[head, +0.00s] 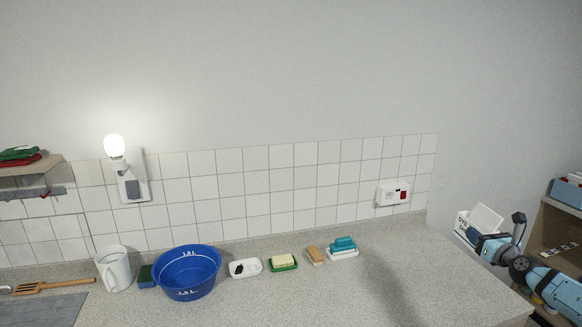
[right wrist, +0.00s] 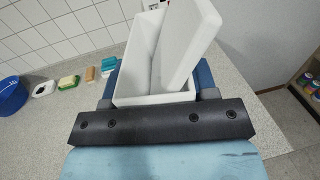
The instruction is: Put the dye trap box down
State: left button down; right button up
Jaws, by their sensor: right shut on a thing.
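The dye trap box (head: 463,227) is a small white open box with dark lettering and a raised white flap. It is at the right in the head view, just past the counter's right end. My right gripper (head: 483,240) is shut on it. In the right wrist view the box (right wrist: 125,82) sits between the two blue fingers (right wrist: 155,85), its white lid panel tilted up to the right. Whether its underside touches anything is hidden. My left gripper is in neither view.
The speckled counter (head: 400,284) is clear on its right part. A soap dish with a blue brush (head: 343,248), a wooden brush (head: 315,255), a green soap dish (head: 283,263), a white dish (head: 245,268) and a blue basin (head: 187,272) line the back. A shelf (head: 556,232) stands far right.

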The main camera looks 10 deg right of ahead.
jog(key=s+a+f+n+y, duration=0.1)
jog(key=s+a+f, duration=0.1)
jog(key=s+a, duration=0.65)
jog(key=s+a+f+n+y, duration=0.15)
jog(key=s+a, duration=0.25)
jog(key=a, duration=0.9)
jog(key=s+a+f+y, duration=0.2)
jog(key=s+a, duration=0.4)
jog(key=a, duration=0.5)
jog(key=a+f+m+h, duration=0.1)
jog(key=a+h, duration=0.1)
jog(key=a, duration=1)
jog(key=shift+s+a, duration=0.15)
jog(key=shift+a, duration=0.05)
jog(key=shift+d, duration=0.15)
